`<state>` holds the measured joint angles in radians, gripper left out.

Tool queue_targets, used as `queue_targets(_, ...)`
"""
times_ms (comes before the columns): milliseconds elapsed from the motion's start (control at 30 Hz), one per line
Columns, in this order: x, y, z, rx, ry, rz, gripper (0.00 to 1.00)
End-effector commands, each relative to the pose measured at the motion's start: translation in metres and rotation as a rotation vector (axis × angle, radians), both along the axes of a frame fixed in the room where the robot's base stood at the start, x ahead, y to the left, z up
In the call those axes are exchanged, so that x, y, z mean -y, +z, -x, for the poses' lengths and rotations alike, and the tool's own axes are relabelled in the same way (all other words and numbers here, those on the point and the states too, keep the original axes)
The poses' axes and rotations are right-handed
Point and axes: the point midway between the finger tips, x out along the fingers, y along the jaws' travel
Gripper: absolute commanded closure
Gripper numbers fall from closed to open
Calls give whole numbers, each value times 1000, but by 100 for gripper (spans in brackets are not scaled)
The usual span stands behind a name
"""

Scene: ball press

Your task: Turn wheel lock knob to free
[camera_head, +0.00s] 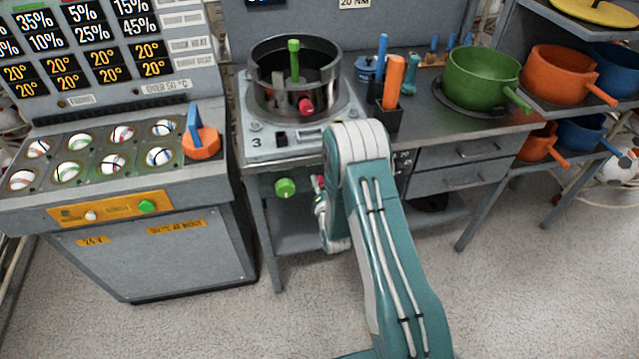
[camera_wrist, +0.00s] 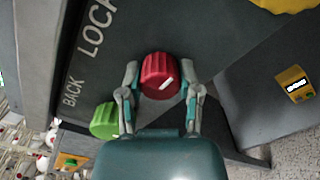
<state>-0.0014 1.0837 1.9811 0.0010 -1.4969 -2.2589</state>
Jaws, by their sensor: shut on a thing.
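A red ribbed knob (camera_wrist: 159,66) with a white mark on its face sits on a dark panel in the wrist view. My gripper (camera_wrist: 161,80) has one finger on each side of it and is shut on it. A green knob (camera_wrist: 103,120) lies to the lower left, outside the fingers. In the head view my gripper (camera_head: 321,208) is at the front of the station marked 3, and the green knob (camera_head: 285,187) shows left of it. My arm mostly hides the red knob there.
A metal drum (camera_head: 296,85) with a green handle stands on the station above the knobs. A ball tray (camera_head: 95,155) is at left. A tool holder (camera_head: 387,115) and a green pot (camera_head: 483,77) stand at right. The front floor is clear.

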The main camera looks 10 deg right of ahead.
Motion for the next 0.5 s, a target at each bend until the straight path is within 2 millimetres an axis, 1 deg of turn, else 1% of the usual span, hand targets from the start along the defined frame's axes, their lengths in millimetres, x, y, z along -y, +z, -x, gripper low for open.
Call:
queue_targets(33, -2, -6, 3, -17, 4, 2, 100)
queue_targets(267, -1, -6, 3, -17, 4, 1, 100)
queue_targets(300, -1, -6, 3, -18, 3, 1, 51)
queue_targets(367, -1, -6, 3, -17, 3, 1, 24)
queue_targets(400, -1, -5, 3, -15, 3, 1, 21)
queue_targets(500, -1, -4, 2, -12, 2, 1, 21)
